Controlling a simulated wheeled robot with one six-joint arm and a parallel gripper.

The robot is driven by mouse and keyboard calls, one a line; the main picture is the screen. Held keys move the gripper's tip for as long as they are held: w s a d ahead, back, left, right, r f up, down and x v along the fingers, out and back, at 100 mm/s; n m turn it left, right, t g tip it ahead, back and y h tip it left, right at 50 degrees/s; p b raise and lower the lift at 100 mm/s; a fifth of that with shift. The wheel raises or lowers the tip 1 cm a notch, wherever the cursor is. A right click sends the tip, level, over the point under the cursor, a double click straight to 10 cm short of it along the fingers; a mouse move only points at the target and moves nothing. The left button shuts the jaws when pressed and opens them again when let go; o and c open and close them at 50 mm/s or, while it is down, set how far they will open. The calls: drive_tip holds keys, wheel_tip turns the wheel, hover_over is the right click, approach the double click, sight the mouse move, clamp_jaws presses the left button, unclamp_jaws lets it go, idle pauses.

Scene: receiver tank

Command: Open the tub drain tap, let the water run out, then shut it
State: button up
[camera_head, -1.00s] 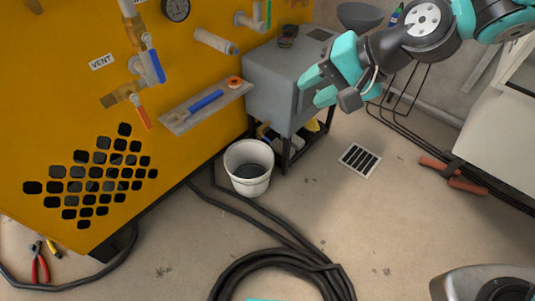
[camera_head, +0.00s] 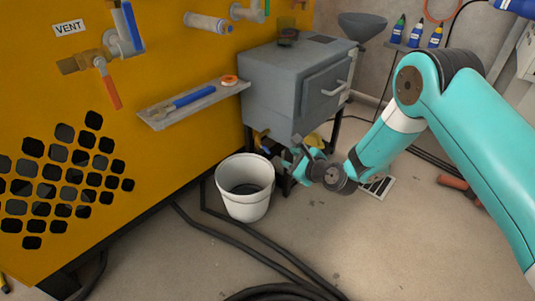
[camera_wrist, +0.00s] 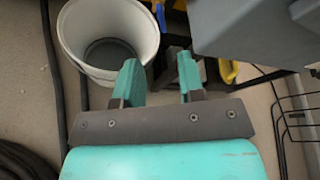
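The grey tub (camera_head: 295,80) stands on a dark frame beside the yellow tank. A small brass-coloured fitting (camera_head: 262,141), apparently the drain tap, shows under its near left side. In the wrist view a blue lever (camera_wrist: 160,18) shows beside the bucket, partly cut off at the top; I cannot tell its setting. The white bucket (camera_head: 246,207) stands on the floor below and has a grey inside; it also shows in the wrist view (camera_wrist: 72,40). My gripper (camera_wrist: 159,75) is open and empty, low beside the bucket and under the tub's front. No running water is visible.
A shelf (camera_head: 195,107) with a blue-handled tool sticks out from the tank. Dark hoses (camera_head: 245,241) lie on the floor. Yellow things (camera_wrist: 228,70) lie under the tub.

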sight(266, 148)
drive_tip(key=b+x, duration=0.6)
drive_tip(key=x, duration=0.6)
drive_tip(key=shift+f, duration=0.2)
drive_tip(key=shift+w+a, duration=0.2)
drive_tip(key=shift+w, duration=0.05)
clamp_jaws()
